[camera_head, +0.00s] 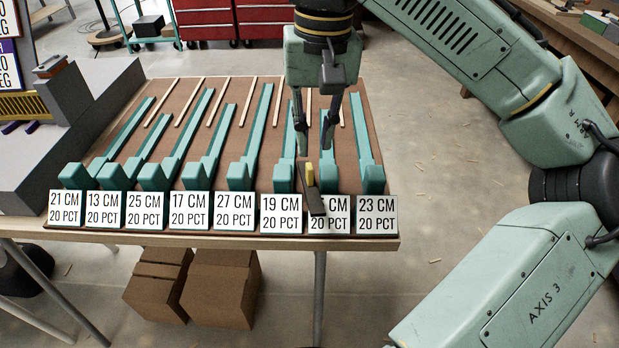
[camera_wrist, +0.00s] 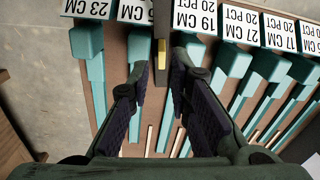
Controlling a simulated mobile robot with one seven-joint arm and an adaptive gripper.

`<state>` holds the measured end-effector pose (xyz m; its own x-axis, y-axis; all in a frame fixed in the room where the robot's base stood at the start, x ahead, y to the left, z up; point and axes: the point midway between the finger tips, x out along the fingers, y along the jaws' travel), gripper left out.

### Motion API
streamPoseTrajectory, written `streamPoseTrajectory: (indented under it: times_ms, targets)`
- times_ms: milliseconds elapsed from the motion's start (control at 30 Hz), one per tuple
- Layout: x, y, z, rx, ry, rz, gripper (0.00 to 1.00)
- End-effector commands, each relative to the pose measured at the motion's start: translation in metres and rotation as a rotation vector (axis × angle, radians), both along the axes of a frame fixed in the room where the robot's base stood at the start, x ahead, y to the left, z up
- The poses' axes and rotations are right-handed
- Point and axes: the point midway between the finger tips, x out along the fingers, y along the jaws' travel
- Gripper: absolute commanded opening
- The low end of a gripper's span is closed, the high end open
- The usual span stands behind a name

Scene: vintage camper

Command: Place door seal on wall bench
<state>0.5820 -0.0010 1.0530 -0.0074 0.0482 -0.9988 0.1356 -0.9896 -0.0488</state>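My gripper (camera_head: 316,152) points down over the labelled rack, with a gap between its two fingers. The wrist view shows the open fingers (camera_wrist: 160,62) with nothing clearly clamped between them. A dark strip (camera_head: 315,196) with a small yellow block (camera_head: 310,175) lies just below and in front of the fingertips, partly over a label card. I cannot identify a door seal or a wall bench for certain.
The rack board (camera_head: 351,160) holds several teal sloped rails (camera_head: 260,125) and thin wooden strips (camera_head: 218,103), with label cards along its front. A grey stepped block (camera_head: 75,95) stands left. Cardboard boxes (camera_head: 222,290) sit underneath.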

Motion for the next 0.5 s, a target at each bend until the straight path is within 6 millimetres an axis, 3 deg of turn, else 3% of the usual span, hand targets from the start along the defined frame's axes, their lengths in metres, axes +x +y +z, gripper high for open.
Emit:
streamPoseTrajectory:
  times_ms: [333,500]
  targets:
    - [0.001,0.004,-0.043,-0.001,0.002,0.001,0.18]
    - [0.001,0.005,-0.053,0.000,0.000,0.001,0.18]
